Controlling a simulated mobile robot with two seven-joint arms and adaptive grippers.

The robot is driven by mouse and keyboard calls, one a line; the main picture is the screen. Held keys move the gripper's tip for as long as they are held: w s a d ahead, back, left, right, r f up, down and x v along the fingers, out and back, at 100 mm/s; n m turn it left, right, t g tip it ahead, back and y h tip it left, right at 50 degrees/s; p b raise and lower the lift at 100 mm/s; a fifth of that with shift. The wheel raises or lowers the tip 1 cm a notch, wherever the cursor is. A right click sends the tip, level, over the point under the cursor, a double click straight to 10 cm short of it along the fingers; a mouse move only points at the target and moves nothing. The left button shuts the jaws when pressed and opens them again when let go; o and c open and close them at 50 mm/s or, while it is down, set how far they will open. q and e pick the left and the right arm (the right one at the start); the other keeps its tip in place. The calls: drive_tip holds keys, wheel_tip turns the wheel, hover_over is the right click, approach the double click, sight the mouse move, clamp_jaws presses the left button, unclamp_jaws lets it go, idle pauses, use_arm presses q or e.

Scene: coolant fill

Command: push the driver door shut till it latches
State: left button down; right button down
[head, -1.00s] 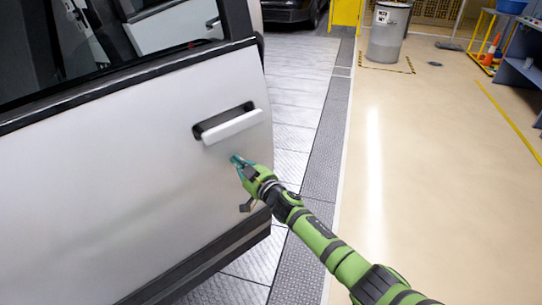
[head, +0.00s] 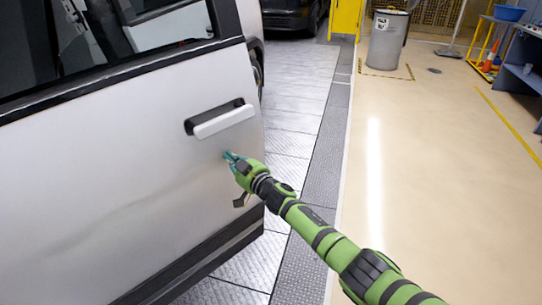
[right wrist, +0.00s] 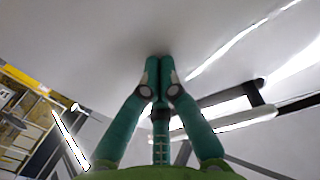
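The white driver door (head: 120,170) fills the left of the head view, with its dark window above and a black strip along its lower part. Its white handle (head: 222,121) sits in a dark recess near the door's free edge. The car body behind shows through the window and just past that edge. My right gripper (head: 229,157) is at the door's outer face, below the handle. In the right wrist view its teal fingers (right wrist: 160,65) are together, tips at the white panel and seemingly touching it, holding nothing. The handle (right wrist: 225,110) shows there to the right. My left gripper is out of view.
A grey bin (head: 386,40) stands at the back right inside floor markings. A blue workbench (head: 520,75) is at the far right. Another dark car (head: 292,12) is at the back. The beige floor (head: 440,170) to the right is clear.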

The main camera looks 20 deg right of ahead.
sight(222, 151)
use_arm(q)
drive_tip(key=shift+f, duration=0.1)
